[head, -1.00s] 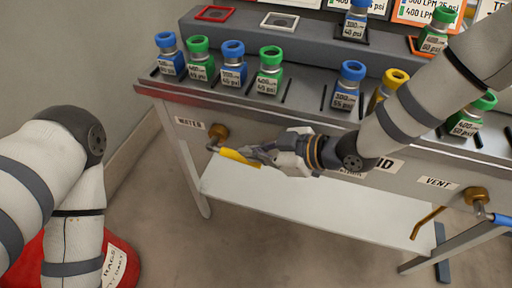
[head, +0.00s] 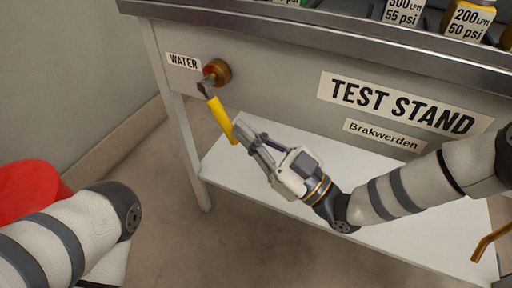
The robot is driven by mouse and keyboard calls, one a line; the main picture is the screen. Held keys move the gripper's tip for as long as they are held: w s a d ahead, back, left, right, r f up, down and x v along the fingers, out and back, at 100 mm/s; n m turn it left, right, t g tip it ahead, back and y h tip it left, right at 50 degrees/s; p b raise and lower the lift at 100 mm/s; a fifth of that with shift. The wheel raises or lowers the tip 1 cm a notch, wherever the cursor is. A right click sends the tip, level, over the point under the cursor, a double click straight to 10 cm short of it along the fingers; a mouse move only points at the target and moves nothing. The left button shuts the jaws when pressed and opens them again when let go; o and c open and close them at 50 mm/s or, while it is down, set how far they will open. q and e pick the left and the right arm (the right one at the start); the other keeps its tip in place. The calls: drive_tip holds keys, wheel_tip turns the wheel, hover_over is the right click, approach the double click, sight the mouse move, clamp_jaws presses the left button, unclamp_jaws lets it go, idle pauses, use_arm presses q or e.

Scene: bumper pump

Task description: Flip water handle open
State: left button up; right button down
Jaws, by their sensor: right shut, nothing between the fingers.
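The water handle (head: 222,119) is a yellow lever on a brass valve (head: 217,72) beside the WATER label (head: 183,62), on the test stand's front panel. It slopes steeply down and to the right from its grey stem. My right gripper (head: 242,134) is at the lever's lower end, its fingertips on or just beside the lever's right side. I cannot tell whether they touch. The fingers are shut with nothing between them. My left arm shows at lower left, but its gripper is out of view.
The TEST STAND panel (head: 310,115) fills the upper right, with a white lower shelf (head: 228,165) beneath it. Labelled bottles (head: 470,22) stand on top. Another brass lever (head: 490,241) shows at lower right. A red object (head: 28,190) is at left. Floor in front is clear.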

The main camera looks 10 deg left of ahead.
sight(237, 146)
use_arm(q)
drive_tip(key=shift+g, duration=0.5)
drive_tip(key=shift+s+f+b, duration=0.3)
drive_tip(key=shift+f+b, duration=0.4)
drive_tip(key=shift+s+f+b, duration=0.3)
drive_tip(key=shift+f+b, duration=0.35)
drive_tip(key=shift+b, duration=0.05)
drive_tip(key=shift+s+f+b, duration=0.3)
drive_tip(key=shift+f+b, duration=0.4)
use_arm(e)
drive_tip(key=shift+w+a+f+t+y, duration=0.3)
drive_tip(key=shift+a+f+y, duration=0.2)
drive_tip(key=shift+a+f, duration=0.35)
drive_tip(key=shift+w+a+f+t+y, duration=0.2)
drive_tip(key=shift+w+a+f+y, duration=0.25)
drive_tip(key=shift+a, duration=0.55)
drive_tip(key=shift+s+f+m, duration=0.1)
drive_tip(key=shift+m, duration=0.2)
use_arm(q)
drive_tip(key=shift+d, duration=0.1)
